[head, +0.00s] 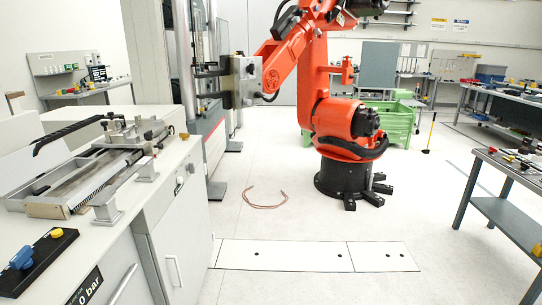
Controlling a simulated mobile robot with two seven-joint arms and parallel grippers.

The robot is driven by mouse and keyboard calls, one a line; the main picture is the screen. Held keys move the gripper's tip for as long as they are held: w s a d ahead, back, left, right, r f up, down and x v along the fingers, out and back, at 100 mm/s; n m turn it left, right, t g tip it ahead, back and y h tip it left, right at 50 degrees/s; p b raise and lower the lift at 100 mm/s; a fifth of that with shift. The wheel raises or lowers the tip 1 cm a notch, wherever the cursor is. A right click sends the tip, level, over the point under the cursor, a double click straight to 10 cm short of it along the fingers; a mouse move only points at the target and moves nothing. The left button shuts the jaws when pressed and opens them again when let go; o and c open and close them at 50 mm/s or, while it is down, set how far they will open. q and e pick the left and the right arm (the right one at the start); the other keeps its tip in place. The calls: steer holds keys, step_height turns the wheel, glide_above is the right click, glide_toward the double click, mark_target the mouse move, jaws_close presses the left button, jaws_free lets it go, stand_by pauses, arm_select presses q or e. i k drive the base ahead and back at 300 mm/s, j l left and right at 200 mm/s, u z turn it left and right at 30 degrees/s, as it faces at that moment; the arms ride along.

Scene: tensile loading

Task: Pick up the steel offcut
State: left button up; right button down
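I cannot make out a steel offcut for certain in the head view. A thin reddish-brown curved piece (265,198), like a bent cable or hose, lies on the floor in front of the orange robot arm. A metal fixture (100,165) with rails and clamps sits on the white bench at the left; small parts on it are too small to tell apart. Neither of my grippers is in view.
A large orange industrial arm (340,120) stands on a black base in the middle. Behind it is a green bin (398,122). A white cabinet bench (182,225) fills the left; a grey worktable (505,210) stands at the right. The floor between is mostly clear.

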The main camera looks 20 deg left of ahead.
mark_target(39, 191)
steer(key=i+l+u, duration=0.1)
steer(key=i+u, duration=0.25)
steer(key=i, duration=0.25)
steer(key=i+l+u, duration=0.2)
steer(key=i+u, duration=0.15)
steer(key=i, duration=0.25)
steer(key=i+l+u, duration=0.75)
steer(key=l+u, duration=0.2)
steer(key=i+l+u, duration=0.15)
steer(key=l+u, duration=0.15)
steer(key=l, duration=0.25)
steer(key=l+u, duration=0.1)
steer(key=l, duration=0.15)
steer(key=i+l+u, duration=0.1)
steer(key=l, duration=0.2)
